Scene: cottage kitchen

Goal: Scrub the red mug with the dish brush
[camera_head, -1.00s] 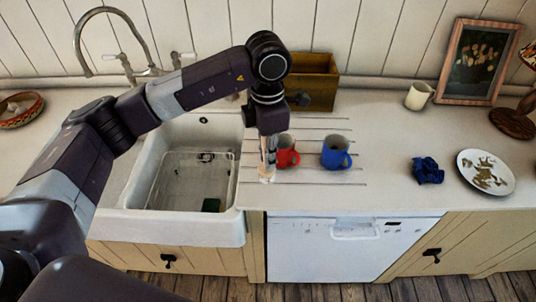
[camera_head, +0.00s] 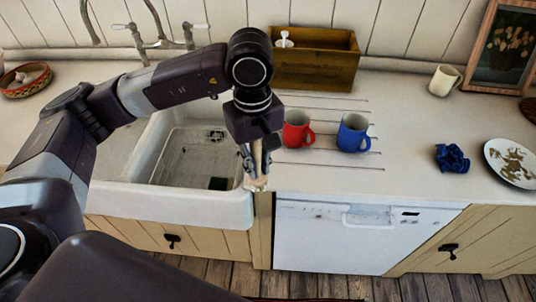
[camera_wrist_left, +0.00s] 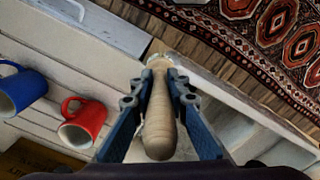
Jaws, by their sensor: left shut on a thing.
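The red mug (camera_head: 296,130) stands upright on the grooved drainboard, right of the sink. It also shows in the left wrist view (camera_wrist_left: 84,122), left of the gripper. My left gripper (camera_head: 256,176) points down near the sink's right front edge. It is shut on the dish brush (camera_wrist_left: 160,115), whose pale wooden handle lies between the fingers. The brush head (camera_head: 257,184) hangs below the fingertips, left of the red mug and apart from it. My right gripper is not in view.
A blue mug (camera_head: 352,132) stands close right of the red mug. The white sink (camera_head: 110,190) holds a wire rack. A wooden box (camera_head: 320,62) stands behind the mugs. A blue cloth (camera_head: 452,158) and a dirty plate (camera_head: 512,160) lie farther right, with clear counter between.

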